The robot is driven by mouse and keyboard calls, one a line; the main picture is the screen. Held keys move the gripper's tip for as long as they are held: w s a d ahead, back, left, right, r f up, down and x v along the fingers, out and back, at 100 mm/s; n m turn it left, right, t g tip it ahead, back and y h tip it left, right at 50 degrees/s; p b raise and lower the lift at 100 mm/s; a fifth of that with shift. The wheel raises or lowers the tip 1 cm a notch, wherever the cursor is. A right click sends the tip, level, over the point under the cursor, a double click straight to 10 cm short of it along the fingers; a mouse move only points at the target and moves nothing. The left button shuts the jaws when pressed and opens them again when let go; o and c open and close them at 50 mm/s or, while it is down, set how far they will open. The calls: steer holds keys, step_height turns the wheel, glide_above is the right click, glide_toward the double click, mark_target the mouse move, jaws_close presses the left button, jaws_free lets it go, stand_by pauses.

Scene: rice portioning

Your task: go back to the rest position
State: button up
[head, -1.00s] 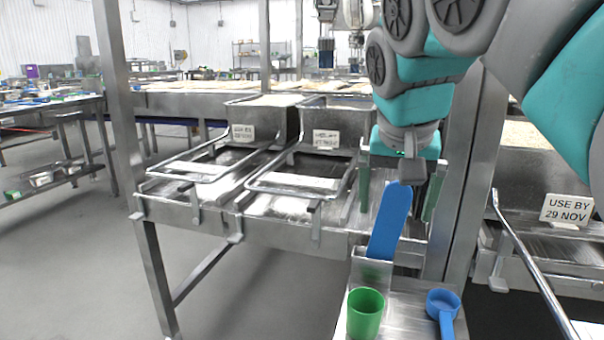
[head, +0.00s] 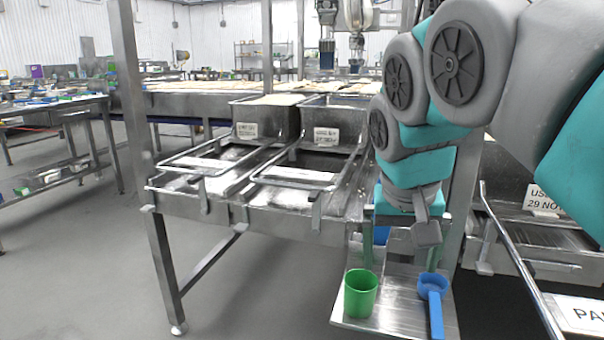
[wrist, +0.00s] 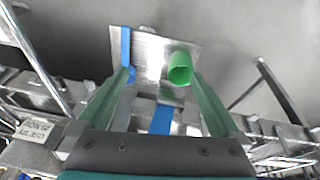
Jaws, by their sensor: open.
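My gripper (head: 401,258) hangs pointing down over the back part of a small metal shelf (head: 395,318). Its two green fingers are apart, with nothing gripped between them. In the wrist view the open fingers (wrist: 160,75) frame part of the shelf. A blue flat tool (head: 381,236) shows partly behind the gripper, mostly hidden by it. In the wrist view a blue strip (wrist: 163,119), likely the same tool, lies between the finger bases, apart from both fingers.
A green cup (head: 361,293) and a blue scoop (head: 433,287) sit on the shelf in front of the gripper. Metal bins (head: 268,121) on a steel table stand to the left. A steel post (head: 468,200) is close on the right.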

steer(key=s+f+n+g+y+p, duration=0.1)
steer(key=s+f+g, duration=0.3)
steer(key=s+f, duration=1.6)
step_height(320, 180, down, 2)
steer(key=shift+d+f+n+g, duration=0.2)
steer(key=shift+d+n+g, duration=0.2)
steer(key=shift+n, duration=0.2)
steer(key=shift+s, duration=0.1)
